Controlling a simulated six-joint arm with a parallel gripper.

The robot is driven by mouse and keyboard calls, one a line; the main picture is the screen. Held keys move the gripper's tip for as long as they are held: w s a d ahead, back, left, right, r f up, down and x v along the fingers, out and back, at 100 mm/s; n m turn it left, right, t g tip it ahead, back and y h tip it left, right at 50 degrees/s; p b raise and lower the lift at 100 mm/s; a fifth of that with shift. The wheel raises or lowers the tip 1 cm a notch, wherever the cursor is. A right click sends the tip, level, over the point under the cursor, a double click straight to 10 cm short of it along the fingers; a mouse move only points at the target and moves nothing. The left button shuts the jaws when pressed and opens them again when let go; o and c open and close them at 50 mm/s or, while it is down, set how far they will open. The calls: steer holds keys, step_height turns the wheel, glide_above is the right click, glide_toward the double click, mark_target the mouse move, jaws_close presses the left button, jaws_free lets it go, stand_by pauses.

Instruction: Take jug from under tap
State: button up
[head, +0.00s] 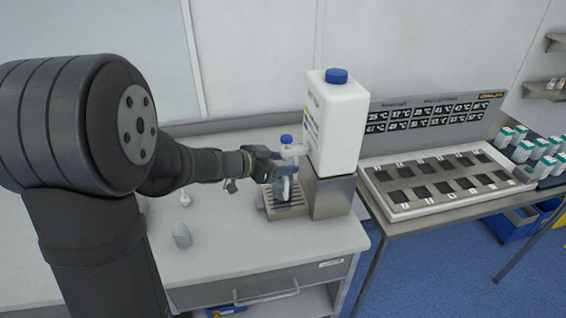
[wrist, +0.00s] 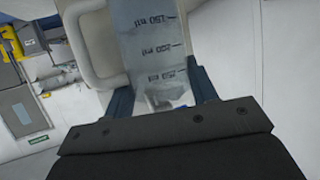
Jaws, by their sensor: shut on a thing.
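The jug (wrist: 157,62) is clear, with dark volume marks such as 150 ml on its wall. It fills the upper middle of the wrist view, between the two blue fingers of my gripper (wrist: 160,100). My gripper is shut on it. In the head view my gripper (head: 284,180) is at the tap (head: 295,150), above the slatted drip tray (head: 287,208). The jug is mostly hidden there by the gripper. I cannot tell whether its base touches the tray.
A white canister (head: 336,122) with a blue cap stands on a metal block (head: 333,197) right of the jug. A small clear cup (head: 182,236) stands on the counter at the left front. A slotted warming tray (head: 447,182) is further right. The front counter is mostly clear.

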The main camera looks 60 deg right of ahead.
steer(key=w+a, duration=0.7)
steer(key=shift+w+a, duration=0.2)
steer(key=shift+w, duration=0.05)
stand_by(1.7)
steer(key=shift+r, duration=0.15)
stand_by(0.4)
steer(key=shift+r, duration=1.35)
steer(key=shift+c, duration=0.5)
